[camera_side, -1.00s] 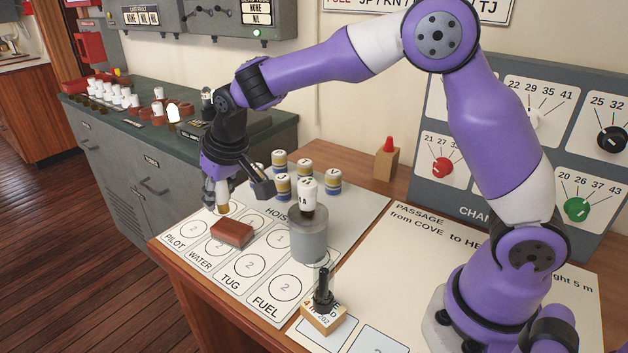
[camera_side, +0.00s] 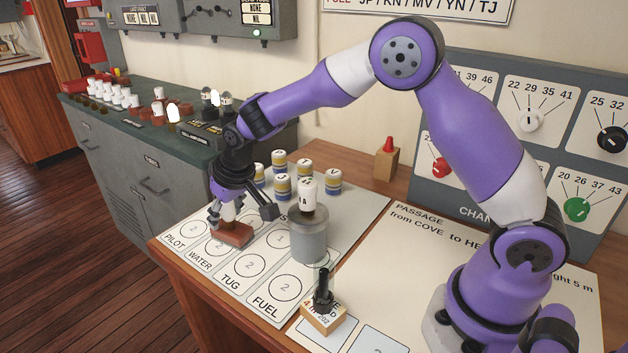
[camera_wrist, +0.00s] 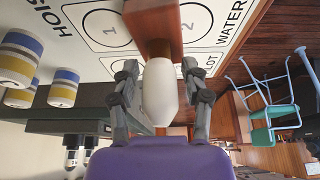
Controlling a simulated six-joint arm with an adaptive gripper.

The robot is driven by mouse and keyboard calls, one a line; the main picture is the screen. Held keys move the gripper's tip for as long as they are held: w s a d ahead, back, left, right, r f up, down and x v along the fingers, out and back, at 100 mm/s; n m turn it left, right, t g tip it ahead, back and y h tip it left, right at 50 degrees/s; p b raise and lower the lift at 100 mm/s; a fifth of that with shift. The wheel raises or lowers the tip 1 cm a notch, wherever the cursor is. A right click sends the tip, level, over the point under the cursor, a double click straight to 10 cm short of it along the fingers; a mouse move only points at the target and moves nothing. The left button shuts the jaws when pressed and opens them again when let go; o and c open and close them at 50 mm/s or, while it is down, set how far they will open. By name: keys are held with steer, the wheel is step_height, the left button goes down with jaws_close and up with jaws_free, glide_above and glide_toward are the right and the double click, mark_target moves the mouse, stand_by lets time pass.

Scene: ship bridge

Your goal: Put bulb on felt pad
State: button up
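The bulb (camera_side: 228,212) is white and upright in my gripper, right over the red-brown block (camera_side: 232,235), which looks like the felt pad. In the wrist view the white bulb (camera_wrist: 160,92) sits between the two fingertips, with the red-brown block (camera_wrist: 150,22) just beyond it. My gripper (camera_side: 226,210) appears closed around the bulb. The bulb's lower end is at the block's top; whether it rests there is hard to tell. The block lies on the chart board (camera_side: 205,270), near the PILOT and WATER circles.
A grey cylinder (camera_side: 309,238) with a white-topped piece stands close to the right. Several blue-yellow-white cylinders (camera_side: 282,187) stand behind. A black peg on a wooden block (camera_side: 323,315) is in front. The TUG and FUEL circles are clear.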

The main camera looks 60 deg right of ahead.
steer(key=shift+r, duration=0.1)
steer(key=v, duration=1.2)
steer(key=s+d+r, duration=0.1)
steer(key=s+d, duration=0.1)
steer(key=s, duration=0.8)
steer(key=s+d+t, duration=0.1)
steer(key=s+d, duration=0.2)
steer(key=s, duration=0.6)
steer(key=shift+s+d+r, duration=0.25)
steer(key=shift+s+r, duration=0.1)
steer(key=shift+r, duration=0.05)
